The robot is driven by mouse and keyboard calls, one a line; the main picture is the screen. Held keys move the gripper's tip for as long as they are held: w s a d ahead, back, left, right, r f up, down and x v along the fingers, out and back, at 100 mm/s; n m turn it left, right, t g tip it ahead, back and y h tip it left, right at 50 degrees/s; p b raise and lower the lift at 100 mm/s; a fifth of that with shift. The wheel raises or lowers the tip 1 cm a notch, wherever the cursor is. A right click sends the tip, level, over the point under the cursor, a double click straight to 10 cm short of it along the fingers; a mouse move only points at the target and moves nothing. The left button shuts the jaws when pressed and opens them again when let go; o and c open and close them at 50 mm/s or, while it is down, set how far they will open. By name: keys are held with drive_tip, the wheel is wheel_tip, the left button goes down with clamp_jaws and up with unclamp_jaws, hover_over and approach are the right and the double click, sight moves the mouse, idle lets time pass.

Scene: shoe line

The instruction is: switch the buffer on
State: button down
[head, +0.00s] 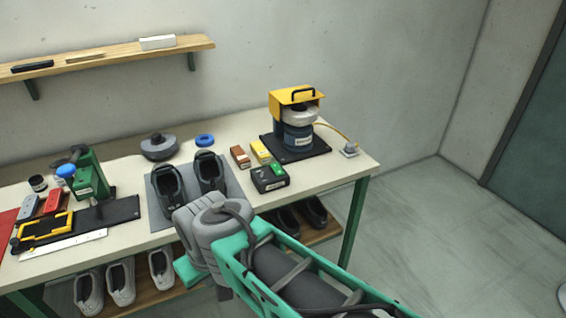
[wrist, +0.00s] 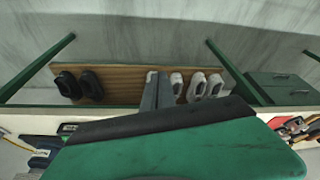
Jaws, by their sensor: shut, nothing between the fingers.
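The buffer (head: 297,118) stands on a dark base plate at the right end of the bench, with a yellow hood, a black handle and a blue body. In front of it is a dark box (head: 268,181) with a green part (head: 277,169) on top, possibly its switch; I cannot tell its state. My gripper (wrist: 157,78) is shut and empty in the wrist view, in front of the bench edge with the under-shelf beyond it. In the head view my arm hides most of it, in front of the bench and left of the dark box. It touches neither box nor buffer.
Dark shoes (head: 208,171) stand on a grey mat behind my wrist. Brown (head: 240,156) and yellow (head: 260,151) blocks lie beside the dark box. A green press (head: 88,178) stands at left. A cable runs from the buffer to a small grey fitting (head: 349,150).

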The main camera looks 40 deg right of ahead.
drive_tip(key=w+d+f+t+b, duration=0.3)
drive_tip(key=w+d+b, duration=0.1)
drive_tip(key=w+d, duration=0.35)
drive_tip(key=w+d+f+t+b, duration=0.25)
drive_tip(key=w+d+b, duration=0.25)
drive_tip(key=w+d, duration=0.3)
drive_tip(key=d+r+m+t+h+b, duration=0.1)
drive_tip(key=d+r+t+h+b, duration=0.1)
drive_tip(key=d, duration=0.9)
drive_tip(key=s+d+r+m+t+h+b, duration=0.1)
drive_tip(key=d+t, duration=0.4)
drive_tip(key=d, duration=0.6)
wheel_tip(320, 180, up, 2)
drive_tip(key=shift+d+r+m+h+b, duration=0.1)
drive_tip(key=shift+d+m+h+b, duration=0.05)
drive_tip(key=shift+m+h+b, duration=0.6)
drive_tip(key=shift+t, duration=0.25)
